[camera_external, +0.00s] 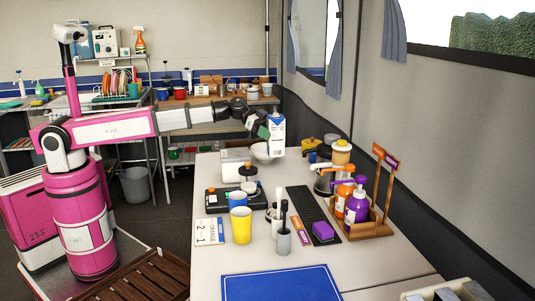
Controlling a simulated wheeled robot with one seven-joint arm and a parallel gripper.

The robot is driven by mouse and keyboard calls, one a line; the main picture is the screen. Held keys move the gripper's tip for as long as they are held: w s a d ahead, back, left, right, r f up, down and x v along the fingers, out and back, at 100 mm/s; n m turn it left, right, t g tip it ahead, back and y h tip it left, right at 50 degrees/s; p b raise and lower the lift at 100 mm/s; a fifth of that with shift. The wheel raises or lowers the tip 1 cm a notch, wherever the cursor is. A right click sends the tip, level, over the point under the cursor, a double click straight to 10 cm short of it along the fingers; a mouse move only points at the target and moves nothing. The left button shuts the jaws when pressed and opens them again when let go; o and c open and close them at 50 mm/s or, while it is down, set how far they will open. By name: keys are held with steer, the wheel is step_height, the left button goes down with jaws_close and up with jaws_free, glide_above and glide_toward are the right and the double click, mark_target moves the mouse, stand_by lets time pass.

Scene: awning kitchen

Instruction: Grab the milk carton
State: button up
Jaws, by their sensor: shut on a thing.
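The milk carton (276,136) is a white box with a blue top and dark print. It is upright, above the far end of the white table, near the white bowl (262,153). My gripper (264,130) reaches it from the left and is shut on it. The fingers are dark and small here, and the far side of the carton is hidden. The carton's lower end overlaps the bowl's right edge in the picture; I cannot tell whether it touches anything below.
A wooden caddy (372,228) with pump bottles is at the right. A blue mat (280,285) lies in front. A back counter (215,98) holds several containers.

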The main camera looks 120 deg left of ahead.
steer(key=s+a+r, duration=0.2)
steer(key=s+r, duration=0.1)
steer(key=s, duration=0.2)
stand_by(0.4)
steer(key=shift+r, duration=0.15)
steer(key=shift+r, duration=0.1)
stand_by(2.3)
